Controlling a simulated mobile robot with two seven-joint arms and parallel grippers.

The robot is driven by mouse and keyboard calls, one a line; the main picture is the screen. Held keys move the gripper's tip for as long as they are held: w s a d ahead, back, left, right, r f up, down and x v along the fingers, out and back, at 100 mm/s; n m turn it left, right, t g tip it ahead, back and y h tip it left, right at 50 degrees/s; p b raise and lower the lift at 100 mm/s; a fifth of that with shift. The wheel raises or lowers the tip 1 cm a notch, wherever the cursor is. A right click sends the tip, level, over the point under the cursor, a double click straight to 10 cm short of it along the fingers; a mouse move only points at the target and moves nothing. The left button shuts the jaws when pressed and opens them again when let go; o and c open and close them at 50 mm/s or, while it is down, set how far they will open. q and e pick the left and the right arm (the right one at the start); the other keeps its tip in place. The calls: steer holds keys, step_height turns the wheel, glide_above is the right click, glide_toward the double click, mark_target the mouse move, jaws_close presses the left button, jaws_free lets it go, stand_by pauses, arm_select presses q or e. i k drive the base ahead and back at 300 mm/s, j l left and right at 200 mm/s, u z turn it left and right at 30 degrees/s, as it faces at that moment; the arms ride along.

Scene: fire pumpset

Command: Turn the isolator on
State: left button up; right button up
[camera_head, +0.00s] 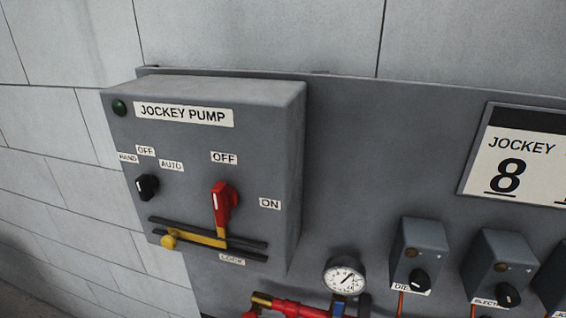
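The red isolator handle (221,205) is on the front of the grey jockey pump box (265,130). It points up toward the OFF label (224,157). The ON label (270,203) is to its right. A yellow bar with a round knob (169,240) lies between two dark rails below the handle. Its right end reaches up to just beneath the handle, above the LOCK label (232,259). I cannot tell whether the bar touches the handle. Neither of my grippers is in view.
A black selector knob (147,187) with HAND, OFF and AUTO labels is left of the handle. Below the box are a pressure gauge (344,276) and red pipework (295,308). Small switch boxes (418,255) stand at right, under a JOCKEY sign (515,155). The space before the box is clear.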

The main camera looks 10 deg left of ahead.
mark_target(225, 199)
steer(key=j+z, duration=0.2)
steer(key=j, duration=1.55)
